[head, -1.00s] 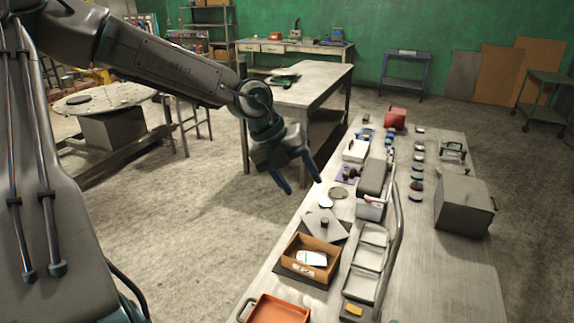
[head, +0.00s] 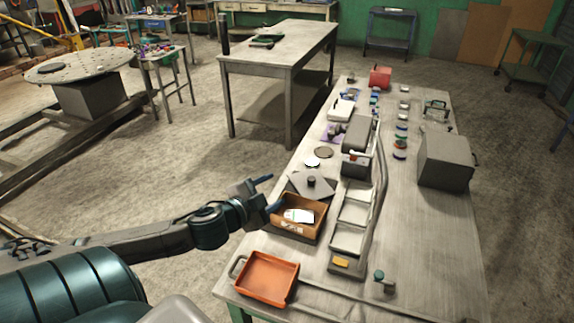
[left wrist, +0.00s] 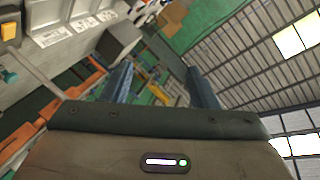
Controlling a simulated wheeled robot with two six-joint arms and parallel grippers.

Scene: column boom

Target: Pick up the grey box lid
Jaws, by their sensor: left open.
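The grey box lid (head: 323,186) is a flat square plate with a dark round knob in its middle. It lies near the left edge of the long table, just behind the wooden box (head: 288,224). My left gripper (head: 271,193) is open and empty at the table's left edge, left of and in front of the lid, apart from it. Its fingers point toward the table, close beside the wooden box. In the left wrist view its two blue fingers (left wrist: 160,86) stand apart with nothing between them; I cannot make out the lid there. My right gripper is out of view.
The wooden box holds a white item (head: 299,215). An orange tray (head: 267,278) stands in front, and a grey divided tray (head: 335,216) stands to the right. A white disc (head: 312,162) and a dark disc (head: 323,152) lie behind the lid. A large grey box (head: 445,161) stands at the right.

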